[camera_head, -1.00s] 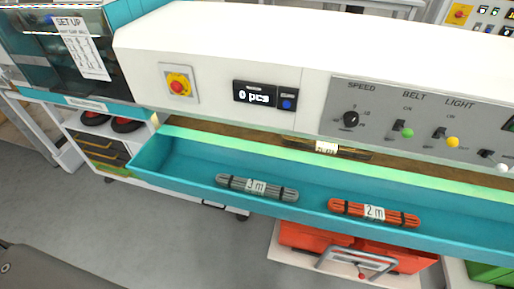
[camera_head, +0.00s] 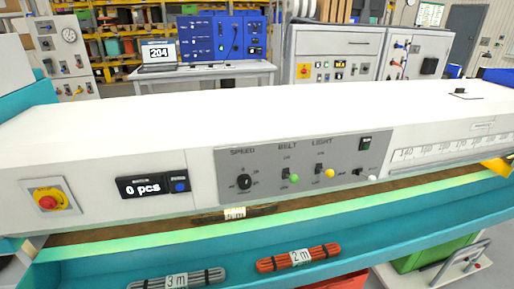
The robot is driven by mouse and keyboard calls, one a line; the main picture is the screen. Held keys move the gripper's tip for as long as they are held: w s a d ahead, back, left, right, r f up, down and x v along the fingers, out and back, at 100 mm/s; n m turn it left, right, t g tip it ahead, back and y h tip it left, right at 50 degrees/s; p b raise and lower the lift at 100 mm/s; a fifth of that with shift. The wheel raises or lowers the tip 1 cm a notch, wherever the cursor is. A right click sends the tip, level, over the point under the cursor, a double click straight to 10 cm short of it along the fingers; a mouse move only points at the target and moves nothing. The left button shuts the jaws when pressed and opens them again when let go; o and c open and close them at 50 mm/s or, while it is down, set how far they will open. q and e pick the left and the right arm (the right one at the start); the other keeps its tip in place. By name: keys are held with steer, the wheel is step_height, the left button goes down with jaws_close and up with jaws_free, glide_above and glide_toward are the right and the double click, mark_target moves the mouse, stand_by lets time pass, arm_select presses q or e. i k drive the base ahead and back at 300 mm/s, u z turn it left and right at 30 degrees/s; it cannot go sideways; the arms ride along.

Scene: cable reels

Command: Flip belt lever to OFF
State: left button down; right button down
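The belt lever (camera_head: 290,177) is under the BELT label on the grey control panel (camera_head: 262,192), right of the black speed knob (camera_head: 244,181). It has a green ball tip, which hangs at the lower right of its black base. The ON and OFF marks are too small to read for certain. The light lever (camera_head: 327,173), with a yellow tip, sits to its right. A lever with a white tip (camera_head: 372,178) is further right. Neither of my grippers is in view.
A red emergency button (camera_head: 48,202) and a "0 pcs" counter (camera_head: 142,188) are left of the panel. The teal tray (camera_head: 100,270) below holds a grey 3 m bundle (camera_head: 177,281) and an orange 2 m bundle (camera_head: 300,258). The space before the panel is clear.

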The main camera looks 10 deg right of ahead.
mark_target(293, 179)
steer(key=k, duration=1.25)
steer(key=u, duration=0.85)
steer(key=i, duration=1.45)
steer(key=z, duration=0.85)
